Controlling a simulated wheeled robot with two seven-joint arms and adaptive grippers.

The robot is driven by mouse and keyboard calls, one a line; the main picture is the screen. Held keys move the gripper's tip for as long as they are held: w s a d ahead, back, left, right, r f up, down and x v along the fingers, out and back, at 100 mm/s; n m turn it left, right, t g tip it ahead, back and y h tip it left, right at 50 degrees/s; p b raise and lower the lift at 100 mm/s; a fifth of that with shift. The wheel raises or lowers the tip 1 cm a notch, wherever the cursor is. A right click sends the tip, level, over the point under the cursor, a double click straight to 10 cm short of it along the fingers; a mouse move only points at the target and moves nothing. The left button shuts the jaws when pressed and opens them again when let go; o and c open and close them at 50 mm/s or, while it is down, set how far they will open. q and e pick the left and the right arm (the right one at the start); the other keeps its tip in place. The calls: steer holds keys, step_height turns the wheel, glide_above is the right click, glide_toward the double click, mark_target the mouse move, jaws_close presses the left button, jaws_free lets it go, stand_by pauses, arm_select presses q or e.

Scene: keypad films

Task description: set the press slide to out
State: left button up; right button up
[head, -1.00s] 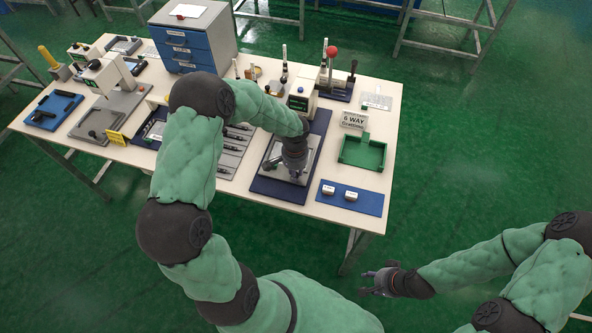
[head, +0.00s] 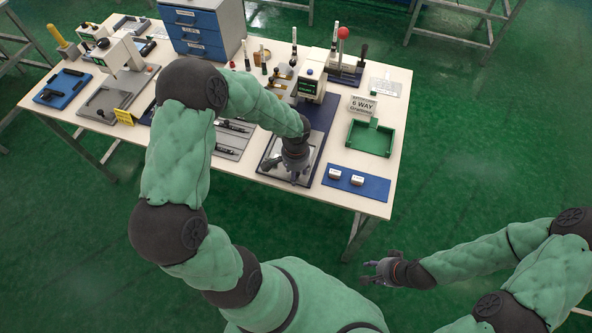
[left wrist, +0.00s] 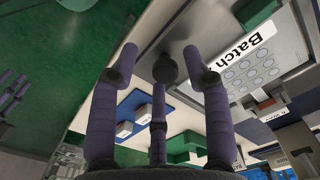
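The press (head: 312,85) is a white-headed unit on a dark blue base near the right part of the table. In front of it is a grey metal plate (head: 313,152), which my left arm partly covers. In the left wrist view a dark round knob (left wrist: 165,68) stands on the grey metal surface, beside a panel marked "Batch" (left wrist: 240,50). My left gripper (head: 291,178) is low over the front of the plate. Its purple fingers (left wrist: 158,62) are spread, with the knob between them; contact cannot be told. My right gripper (head: 374,271) is open and empty, away from the table.
Right of the press are a green tray (head: 370,138), a "6 WAY" sign (head: 362,105) and a blue mat (head: 358,180) with two small white blocks. Levers and a red knob (head: 343,33) stand behind. A blue drawer cabinet (head: 200,30) is at the back.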

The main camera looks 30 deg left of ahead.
arm_select(q)
steer(key=shift+w, duration=0.1)
steer(key=shift+w+r, duration=0.1)
steer(key=shift+r, duration=0.4)
step_height(320, 180, up, 11)
stand_by(0.7)
